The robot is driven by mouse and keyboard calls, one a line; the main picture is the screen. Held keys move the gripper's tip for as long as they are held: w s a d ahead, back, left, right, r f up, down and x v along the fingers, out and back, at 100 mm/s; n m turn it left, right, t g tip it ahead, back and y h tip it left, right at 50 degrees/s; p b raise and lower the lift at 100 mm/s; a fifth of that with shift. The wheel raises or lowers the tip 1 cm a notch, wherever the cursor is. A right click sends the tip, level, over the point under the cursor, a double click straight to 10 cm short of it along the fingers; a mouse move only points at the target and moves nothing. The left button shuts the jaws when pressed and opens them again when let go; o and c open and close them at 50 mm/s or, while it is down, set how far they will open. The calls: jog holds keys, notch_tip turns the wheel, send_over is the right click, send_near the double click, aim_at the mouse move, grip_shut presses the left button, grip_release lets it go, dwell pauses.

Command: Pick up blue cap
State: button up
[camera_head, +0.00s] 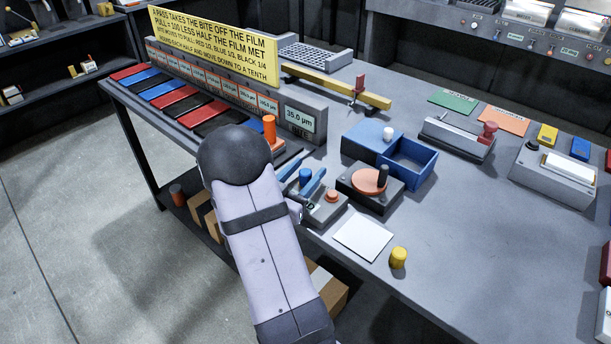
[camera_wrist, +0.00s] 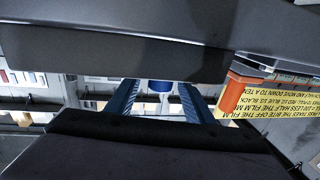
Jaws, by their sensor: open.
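The blue cap (camera_head: 305,175) is a small blue cylinder beside the low grey fixture, near the table's front edge. My gripper (camera_head: 303,178) is there too, its two blue fingers apart with the cap between them in the head view. In the wrist view the cap (camera_wrist: 160,86) shows between the fingers of my gripper (camera_wrist: 160,93), with a gap on each side. The gripper is open and holds nothing. My arm hides part of the table edge, and the cap's lower part is hidden.
A grey fixture with an orange knob (camera_head: 332,195) stands close on the right. Beyond it are a block with an orange disc (camera_head: 368,181) and an open blue box (camera_head: 409,166). An orange cylinder (camera_head: 270,131) stands behind. A white sheet (camera_head: 363,238) and yellow cap (camera_head: 398,257) lie in front.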

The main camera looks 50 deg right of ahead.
aim_at(306, 171)
jog(key=c, duration=1.1)
jog(key=shift+r, duration=0.15)
jog(key=shift+r, duration=4.85)
